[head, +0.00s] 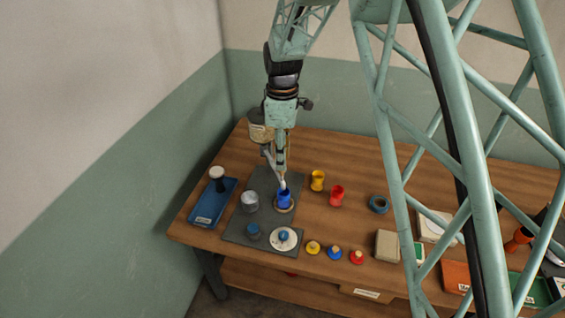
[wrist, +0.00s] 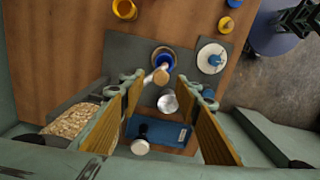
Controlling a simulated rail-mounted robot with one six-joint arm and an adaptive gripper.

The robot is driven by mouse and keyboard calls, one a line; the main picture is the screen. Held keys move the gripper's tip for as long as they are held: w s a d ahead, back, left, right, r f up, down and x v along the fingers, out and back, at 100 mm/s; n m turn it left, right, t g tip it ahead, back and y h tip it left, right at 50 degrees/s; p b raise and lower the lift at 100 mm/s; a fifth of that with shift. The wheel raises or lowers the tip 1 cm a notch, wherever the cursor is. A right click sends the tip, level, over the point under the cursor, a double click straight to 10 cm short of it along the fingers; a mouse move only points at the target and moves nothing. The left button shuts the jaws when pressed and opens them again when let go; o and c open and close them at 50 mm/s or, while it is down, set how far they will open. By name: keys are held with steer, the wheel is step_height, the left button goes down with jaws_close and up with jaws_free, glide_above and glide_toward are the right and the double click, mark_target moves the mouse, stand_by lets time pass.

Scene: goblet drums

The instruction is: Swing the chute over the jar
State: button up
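The blue jar (head: 285,200) stands upright on a round tan base on the dark grey mat. It also shows in the wrist view (wrist: 164,59). The hopper (head: 258,132) stands at the back left of the mat; grain shows inside it in the wrist view (wrist: 70,121). A pale chute (head: 271,161) slopes down from the hopper, and its lower end appears over the jar's near rim in the wrist view (wrist: 160,75). My gripper (head: 281,172) is low beside the chute end. In the wrist view its fingers (wrist: 162,80) are apart, with nothing clearly gripped.
A metal cup (head: 250,201) stands left of the jar. A blue tray (head: 212,203) with a tamper (head: 217,178) is further left. A white disc with a blue knob (head: 283,238) lies in front. Yellow (head: 317,180) and red (head: 337,195) jars stand right.

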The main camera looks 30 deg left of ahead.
step_height(320, 180, up, 8)
steer(key=shift+r, duration=0.25)
stand_by(0.4)
stand_by(0.4)
